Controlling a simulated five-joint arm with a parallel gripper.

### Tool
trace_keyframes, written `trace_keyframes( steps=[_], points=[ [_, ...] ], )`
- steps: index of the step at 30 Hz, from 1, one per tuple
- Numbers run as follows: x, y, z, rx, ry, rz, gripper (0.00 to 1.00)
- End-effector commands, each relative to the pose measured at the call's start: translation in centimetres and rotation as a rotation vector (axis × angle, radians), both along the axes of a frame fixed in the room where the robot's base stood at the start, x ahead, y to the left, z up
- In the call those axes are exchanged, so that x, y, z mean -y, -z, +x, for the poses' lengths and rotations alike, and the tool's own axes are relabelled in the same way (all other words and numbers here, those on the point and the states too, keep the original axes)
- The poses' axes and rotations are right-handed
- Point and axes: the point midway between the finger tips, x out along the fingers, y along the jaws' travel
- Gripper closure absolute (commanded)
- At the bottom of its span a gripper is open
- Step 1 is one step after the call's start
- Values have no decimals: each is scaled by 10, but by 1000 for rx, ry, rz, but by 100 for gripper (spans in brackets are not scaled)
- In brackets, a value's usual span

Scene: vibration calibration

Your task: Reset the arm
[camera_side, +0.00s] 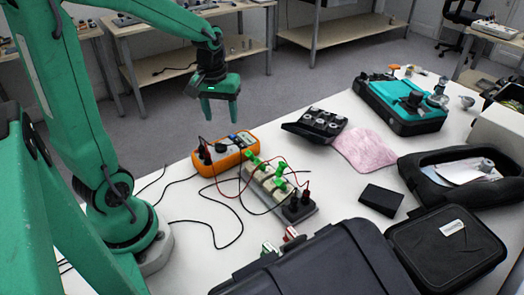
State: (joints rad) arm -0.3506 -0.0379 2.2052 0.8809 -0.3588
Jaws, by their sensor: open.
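My arm is green and stands at the left of the white table (185,205). It is raised and bent, reaching toward the upper middle of the picture. My gripper (221,112) hangs with its fingers pointing down, open and empty. It appears above and behind the orange meter (238,148), apart from everything on the table. The fingertips show against the grey floor.
Red and black leads run from the meter to a terminal block (268,186) with green clips. Dark cases (447,247) fill the front right. A pink cloth (366,150), a black tray (315,125) and a teal case (400,103) lie farther back. Benches stand behind.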

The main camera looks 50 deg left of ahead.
Motion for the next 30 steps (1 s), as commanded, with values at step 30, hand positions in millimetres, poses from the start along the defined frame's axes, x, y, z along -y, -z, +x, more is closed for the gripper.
trace_keyframes(
  steps=[30],
  points=[
    [110, -84, -82, 355, 655, 164, 46]
  ],
)
